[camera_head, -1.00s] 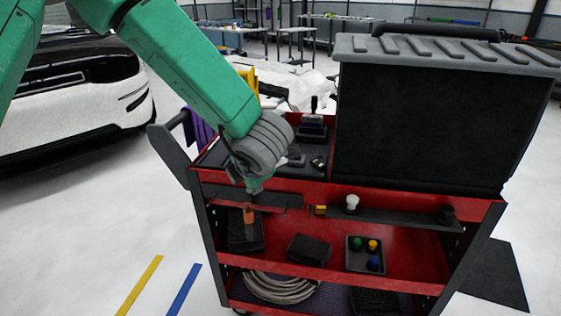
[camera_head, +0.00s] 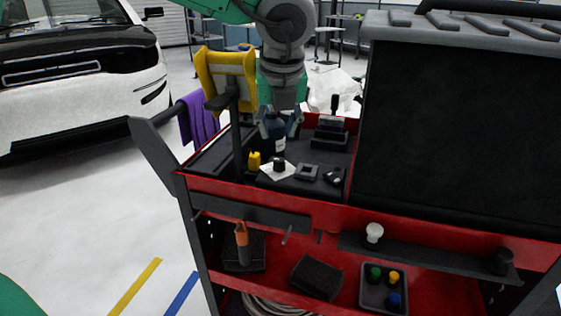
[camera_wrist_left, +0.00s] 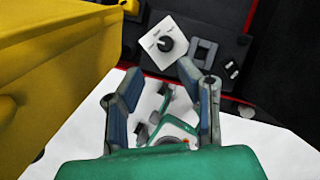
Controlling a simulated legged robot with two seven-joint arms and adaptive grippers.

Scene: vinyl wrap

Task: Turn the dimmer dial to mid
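The dimmer dial is a small black knob (camera_head: 279,162) on a white square plate (camera_head: 266,172), on the dark top of the red cart. In the left wrist view the knob (camera_wrist_left: 165,44) and its plate (camera_wrist_left: 185,30) lie just beyond the fingertips, near the middle, with a pointer mark too small to read. My left gripper (camera_head: 279,130) hangs fingers down above and behind the dial, apart from it. In the left wrist view its blue-grey fingers (camera_wrist_left: 160,72) are spread with nothing held between them. My right gripper is out of view.
A yellow holder (camera_head: 228,72) on a dark post stands close left of my gripper. A large black box (camera_head: 455,130) blocks the right.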

